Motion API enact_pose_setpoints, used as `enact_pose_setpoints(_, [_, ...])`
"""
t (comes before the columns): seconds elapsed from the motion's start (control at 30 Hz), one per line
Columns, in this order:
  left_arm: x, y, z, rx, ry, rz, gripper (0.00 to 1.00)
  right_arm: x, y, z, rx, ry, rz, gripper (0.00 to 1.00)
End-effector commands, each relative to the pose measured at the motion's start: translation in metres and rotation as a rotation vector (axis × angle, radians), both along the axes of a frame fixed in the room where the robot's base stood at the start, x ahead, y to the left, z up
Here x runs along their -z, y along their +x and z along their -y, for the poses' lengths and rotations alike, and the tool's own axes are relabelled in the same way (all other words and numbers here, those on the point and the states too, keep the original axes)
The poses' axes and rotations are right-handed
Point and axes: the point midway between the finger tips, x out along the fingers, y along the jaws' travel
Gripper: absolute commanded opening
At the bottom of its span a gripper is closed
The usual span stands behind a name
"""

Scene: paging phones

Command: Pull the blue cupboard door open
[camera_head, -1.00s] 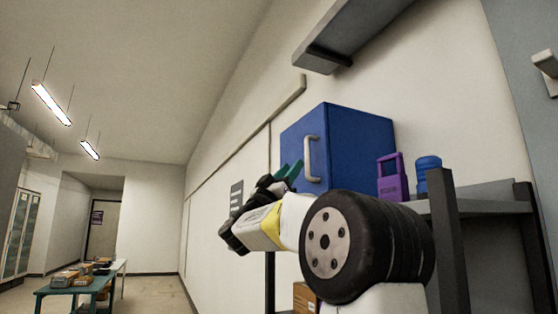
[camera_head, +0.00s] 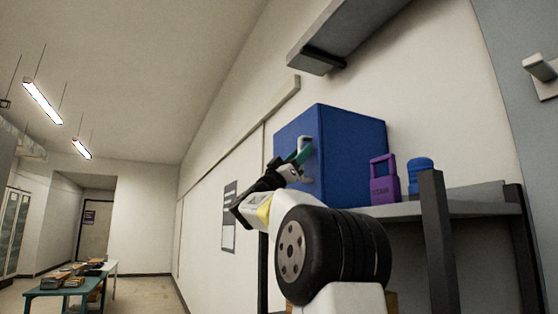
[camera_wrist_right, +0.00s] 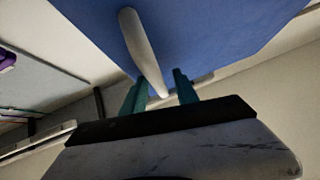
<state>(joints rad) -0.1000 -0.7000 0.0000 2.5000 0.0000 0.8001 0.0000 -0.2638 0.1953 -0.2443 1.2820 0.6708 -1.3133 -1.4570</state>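The blue cupboard (camera_head: 350,150) stands on a grey shelf, its door (camera_head: 288,138) shut and facing left. A pale bar handle (camera_head: 305,143) is on the door. In the right wrist view the handle (camera_wrist_right: 143,50) runs down between the teal fingers of my right gripper (camera_wrist_right: 158,90). The fingers are apart, one on each side of the handle's near end; I see no clear grip on it. In the head view my right gripper (camera_head: 299,154) is at the handle and partly covers it. My left gripper is not in view.
A purple case (camera_head: 384,180) and a blue jar (camera_head: 420,178) stand right of the cupboard on the grey shelf (camera_head: 465,207). Another shelf (camera_head: 345,45) hangs above. A teal table (camera_head: 62,290) with several items is far left. The space left of the door is open.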

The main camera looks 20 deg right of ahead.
Motion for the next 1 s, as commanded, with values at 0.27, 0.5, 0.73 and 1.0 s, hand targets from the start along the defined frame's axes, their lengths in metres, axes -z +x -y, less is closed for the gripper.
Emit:
enact_pose_setpoints(0.27, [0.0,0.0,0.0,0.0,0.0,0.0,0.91,0.0002,0.0,-0.0001,0.0,0.0,0.0,0.12])
enact_pose_setpoints(0.5, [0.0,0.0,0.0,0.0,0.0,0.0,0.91,0.0002,0.0,-0.0002,0.0,0.0,0.0,0.0])
enact_pose_setpoints(0.73, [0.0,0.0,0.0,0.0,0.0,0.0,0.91,0.0002,0.0,-0.0004,0.0,0.0,0.0,0.0])
enact_pose_setpoints(1.0, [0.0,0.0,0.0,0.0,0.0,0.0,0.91,0.0003,0.0001,-0.0005,0.0,0.0,0.0,0.0])
